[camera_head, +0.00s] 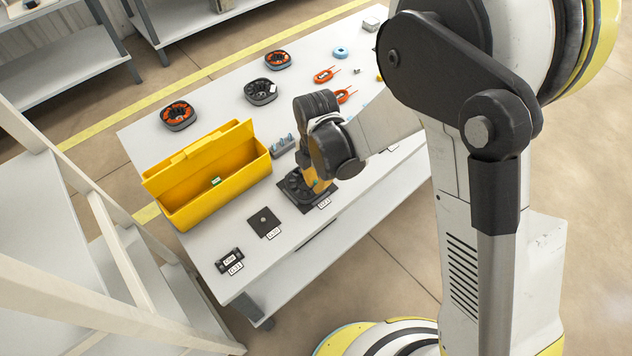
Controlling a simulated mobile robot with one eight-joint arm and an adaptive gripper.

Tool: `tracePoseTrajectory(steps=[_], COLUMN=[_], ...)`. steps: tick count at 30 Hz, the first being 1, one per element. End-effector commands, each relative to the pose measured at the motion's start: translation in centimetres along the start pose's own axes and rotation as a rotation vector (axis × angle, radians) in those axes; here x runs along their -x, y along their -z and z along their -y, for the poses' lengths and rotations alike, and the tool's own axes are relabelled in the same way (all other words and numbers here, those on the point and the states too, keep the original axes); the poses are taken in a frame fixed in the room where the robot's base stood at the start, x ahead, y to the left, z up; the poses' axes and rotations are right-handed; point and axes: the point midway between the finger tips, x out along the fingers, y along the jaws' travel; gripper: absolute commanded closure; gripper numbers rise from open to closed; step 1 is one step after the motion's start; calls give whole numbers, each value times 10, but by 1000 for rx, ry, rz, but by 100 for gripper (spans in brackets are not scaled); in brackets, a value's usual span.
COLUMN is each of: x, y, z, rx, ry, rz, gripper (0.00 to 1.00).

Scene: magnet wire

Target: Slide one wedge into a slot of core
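A dark round slotted core (292,188) sits on a dark square plate near the table's front edge. My gripper (318,186) points down at the core's right side, with its orange-yellow part close above or touching it. My wrist hides part of the core, and the fingertips are too small to read. I cannot tell whether a wedge is held. A small grey holder (282,146) with upright bluish pieces stands behind the core. I cannot tell whether these are wedges.
A yellow bin (215,195) with a small green item inside stands left of the core. Two cores with orange windings (178,115) (277,60) and a grey core (260,91) lie farther back. A dark plate (264,222) and small black parts (229,260) lie at front left.

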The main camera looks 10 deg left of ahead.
Motion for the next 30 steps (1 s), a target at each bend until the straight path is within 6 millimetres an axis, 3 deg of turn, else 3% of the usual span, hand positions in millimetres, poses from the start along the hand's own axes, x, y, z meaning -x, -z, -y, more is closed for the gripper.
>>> tracePoseTrajectory(steps=[30], x=[-16], y=[0], z=[0], rx=[0], ry=[0], rz=[0], gripper=[100])
